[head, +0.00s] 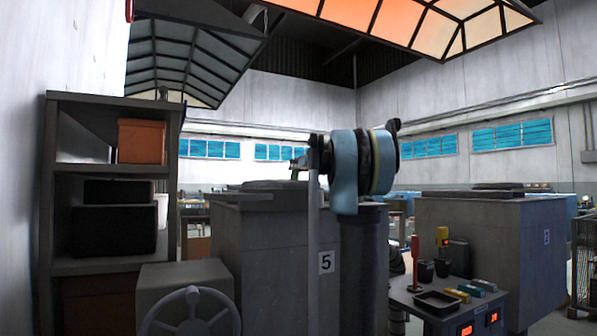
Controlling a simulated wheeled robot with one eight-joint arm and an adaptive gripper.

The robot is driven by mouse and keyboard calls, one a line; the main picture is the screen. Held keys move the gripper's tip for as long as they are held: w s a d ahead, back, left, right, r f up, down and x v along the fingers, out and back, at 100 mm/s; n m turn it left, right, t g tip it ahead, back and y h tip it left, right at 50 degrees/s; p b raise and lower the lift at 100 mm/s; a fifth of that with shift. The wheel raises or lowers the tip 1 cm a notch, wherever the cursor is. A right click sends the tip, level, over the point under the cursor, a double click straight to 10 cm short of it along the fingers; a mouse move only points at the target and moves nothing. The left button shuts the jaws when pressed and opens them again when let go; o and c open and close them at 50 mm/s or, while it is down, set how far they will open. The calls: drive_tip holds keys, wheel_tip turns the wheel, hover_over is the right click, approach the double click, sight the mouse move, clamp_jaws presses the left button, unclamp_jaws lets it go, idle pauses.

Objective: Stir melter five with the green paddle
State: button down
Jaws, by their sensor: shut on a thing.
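Melter five (262,255) is the large grey box in the middle, with a white "5" plate on its front. A dark slab lies along its top edge; whether the top is open cannot be seen from this height. My raised arm stands in front of its right part. My gripper (300,162) is small and dark at the left of the arm's end, at about the height of the melter's top or a little above. It is shut on a thin green piece, seemingly the green paddle (296,174). Most of the paddle is hidden or too small to make out.
A side table (395,294) at the right holds a red upright tool (415,262), a yellow one (442,241), black cups, a black tray (437,301) and coloured blocks. Another grey melter (480,250) stands behind it. A handwheel (190,315) and shelves (110,169) are left.

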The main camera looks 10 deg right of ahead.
drive_tip(key=s+d, duration=0.2)
drive_tip(key=s, duration=0.1)
drive_tip(key=shift+s+d, duration=0.15)
drive_tip(key=shift+d, duration=0.1)
idle(0.4)
drive_tip(key=shift+d, duration=0.1)
drive_tip(key=shift+w+d, duration=0.3)
drive_tip(key=shift+d, duration=0.65)
drive_tip(key=shift+w+d, duration=0.3)
drive_tip(key=shift+d, duration=0.6)
drive_tip(key=shift+w, duration=0.15)
drive_tip(key=w, duration=0.4)
drive_tip(key=shift+a, duration=0.1)
